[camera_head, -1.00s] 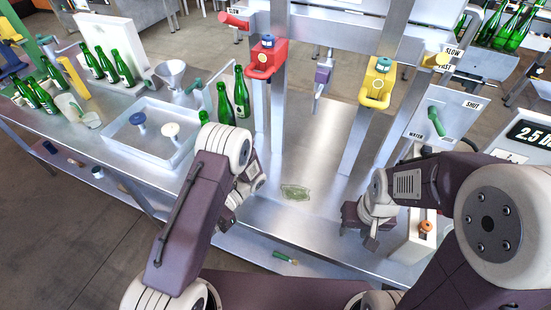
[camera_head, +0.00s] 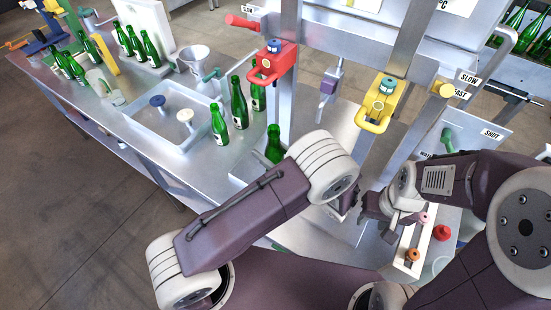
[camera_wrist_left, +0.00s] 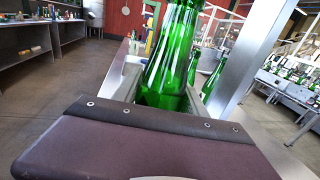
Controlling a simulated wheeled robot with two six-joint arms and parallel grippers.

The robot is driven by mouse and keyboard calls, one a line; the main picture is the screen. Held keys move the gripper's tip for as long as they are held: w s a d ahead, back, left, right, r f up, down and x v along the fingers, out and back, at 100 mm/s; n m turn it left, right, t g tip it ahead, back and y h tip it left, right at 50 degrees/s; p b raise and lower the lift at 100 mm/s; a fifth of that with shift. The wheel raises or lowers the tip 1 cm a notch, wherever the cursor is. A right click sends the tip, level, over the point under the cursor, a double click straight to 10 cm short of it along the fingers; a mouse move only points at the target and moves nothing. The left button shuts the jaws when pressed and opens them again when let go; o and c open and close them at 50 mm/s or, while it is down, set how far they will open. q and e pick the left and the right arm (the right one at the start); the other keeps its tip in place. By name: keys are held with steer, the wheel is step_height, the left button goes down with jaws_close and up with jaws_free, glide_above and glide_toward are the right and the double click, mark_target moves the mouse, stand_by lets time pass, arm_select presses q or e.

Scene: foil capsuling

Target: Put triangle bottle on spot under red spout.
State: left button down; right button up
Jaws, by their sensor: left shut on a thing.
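The red spout (camera_head: 272,65) is on the left metal post of the stand. A green bottle (camera_head: 273,145) shows below it in the head view, its lower part hidden by my left arm. In the left wrist view a faceted green bottle (camera_wrist_left: 172,60) stands upright just past my left gripper (camera_wrist_left: 165,105), which is shut on it. The two look like the same bottle. In the head view my left wrist hides the left gripper and the spot under the red spout. My right gripper (camera_head: 362,215) is right of my left wrist; its finger gap is unclear.
Several green bottles (camera_head: 219,125) stand on the table left of the post. A sink tray (camera_head: 165,135) and a funnel (camera_head: 194,62) lie farther left. A yellow spout (camera_head: 380,105) is on the right post. A white holder (camera_head: 414,250) with coloured stoppers is at the right.

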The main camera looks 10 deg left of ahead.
step_height(320, 180, down, 9)
steer(key=b, duration=0.8)
steer(key=shift+w+r, duration=0.1)
steer(key=shift+w, duration=0.05)
arm_select(q)
steer(key=w+f+b, duration=0.1)
steer(key=w+f, duration=0.2)
steer(key=w+a+f+b, duration=0.1)
steer(key=w+f, duration=0.3)
steer(key=w+a+f+b, duration=0.1)
steer(key=w+f, duration=0.3)
steer(key=shift+a+f, duration=0.15)
steer(key=shift+a, duration=0.05)
arm_select(e)
step_height(320, 180, down, 3)
steer(key=shift+f, duration=0.15)
arm_select(q)
steer(key=shift+w+r, duration=0.1)
steer(key=shift+r, duration=0.1)
arm_select(e)
steer(key=shift+r, duration=0.2)
arm_select(q)
steer(key=shift+f, duration=0.15)
arm_select(e)
steer(key=shift+f, duration=0.15)
arm_select(q)
steer(key=c, duration=0.6)
jaws_free()
steer(key=shift+c, duration=0.2)
